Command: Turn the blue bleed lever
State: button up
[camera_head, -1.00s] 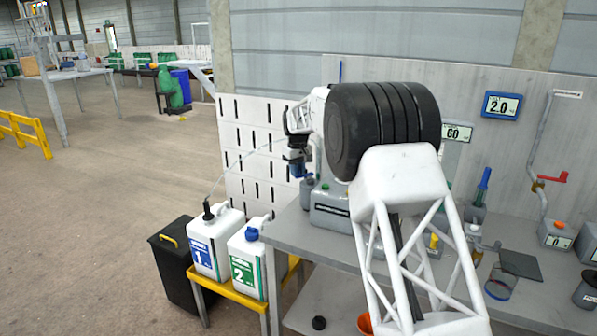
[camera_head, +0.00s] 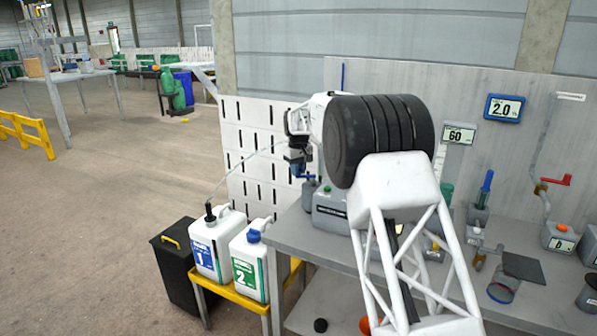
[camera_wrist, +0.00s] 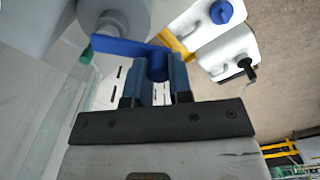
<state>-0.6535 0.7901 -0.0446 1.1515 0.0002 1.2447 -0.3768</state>
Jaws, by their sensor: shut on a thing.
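The blue bleed lever (camera_wrist: 130,47) is a flat blue bar with a short round stub (camera_wrist: 157,66), in the upper middle of the wrist view. It sits on a pale grey fitting. My gripper (camera_wrist: 158,78) is shut on the stub, one finger on each side. In the head view my gripper (camera_head: 297,160) is at the left end of the bench, and a bit of the blue lever shows just below it (camera_head: 306,177). My arm hides part of the grey unit (camera_head: 327,209) beside it.
White jugs 1 (camera_head: 206,262) and 2 (camera_head: 247,272) stand on a yellow stand left of the bench. A thin clear hose (camera_head: 243,162) runs from jug 1 up towards my gripper. A slotted white panel (camera_head: 247,133) stands behind. Bench instruments stand to the right.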

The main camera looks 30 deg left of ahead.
jog(key=shift+w, duration=0.15)
jog(key=shift+o, duration=0.2)
jog(key=shift+w+a, duration=0.25)
jog(key=shift+w, duration=0.45)
jog(key=shift+w+a, duration=0.1)
jog(key=shift+w, duration=0.35)
jog(key=o, duration=1.6)
jog(key=shift+a, duration=0.1)
jog(key=shift+o, duration=0.2)
jog(key=shift+r, duration=0.1)
notch_tip(320, 180, up, 5)
jog(key=shift+f, duration=0.1)
